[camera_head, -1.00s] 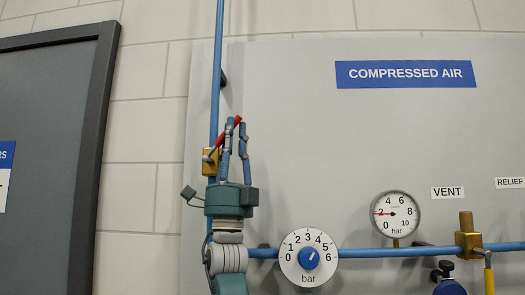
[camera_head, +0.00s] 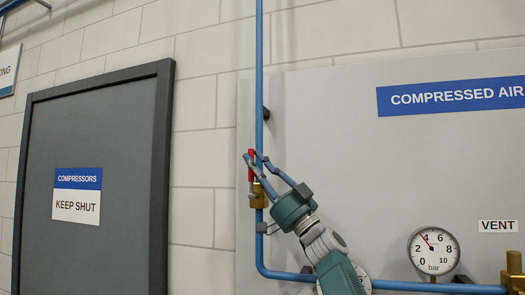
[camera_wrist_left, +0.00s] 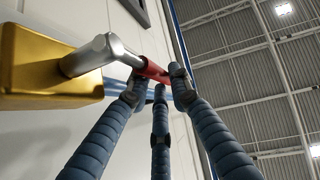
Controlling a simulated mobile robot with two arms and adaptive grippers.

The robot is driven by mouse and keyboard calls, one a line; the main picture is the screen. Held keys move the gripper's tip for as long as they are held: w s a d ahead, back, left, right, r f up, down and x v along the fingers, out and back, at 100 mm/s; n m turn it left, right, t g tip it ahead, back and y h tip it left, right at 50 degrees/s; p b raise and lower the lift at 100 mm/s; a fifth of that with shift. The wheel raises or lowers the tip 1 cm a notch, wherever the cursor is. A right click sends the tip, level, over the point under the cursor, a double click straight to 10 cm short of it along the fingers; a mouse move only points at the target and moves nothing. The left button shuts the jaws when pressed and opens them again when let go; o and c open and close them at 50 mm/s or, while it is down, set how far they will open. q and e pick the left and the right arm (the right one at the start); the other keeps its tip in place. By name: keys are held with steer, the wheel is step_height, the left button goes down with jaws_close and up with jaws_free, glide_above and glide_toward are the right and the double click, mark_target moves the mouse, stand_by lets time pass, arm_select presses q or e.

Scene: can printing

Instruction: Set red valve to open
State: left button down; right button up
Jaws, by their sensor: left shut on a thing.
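The red valve handle (camera_head: 251,165) stands upright, in line with the vertical blue pipe, above its brass valve body (camera_head: 259,195). My left gripper (camera_head: 257,160) is shut on the red handle, its fingers reaching up from the lower right. In the left wrist view the fingers (camera_wrist_left: 158,92) close around the red sleeve (camera_wrist_left: 154,71) of the lever, which joins the brass body (camera_wrist_left: 45,70) by a silver stem. The dial regulator is mostly hidden behind my left arm. My right gripper is in no view.
The blue pipe (camera_head: 259,80) runs down the wall and bends right along the bottom. A pressure gauge (camera_head: 434,252) reads about 3 bar. A brass vent valve (camera_head: 513,270) is at the lower right. A grey door (camera_head: 100,140) stands left.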

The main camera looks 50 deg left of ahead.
arm_select(q)
steer(key=shift+s+a+h, duration=0.1)
steer(key=shift+a+h, duration=0.1)
steer(key=shift+h, duration=0.1)
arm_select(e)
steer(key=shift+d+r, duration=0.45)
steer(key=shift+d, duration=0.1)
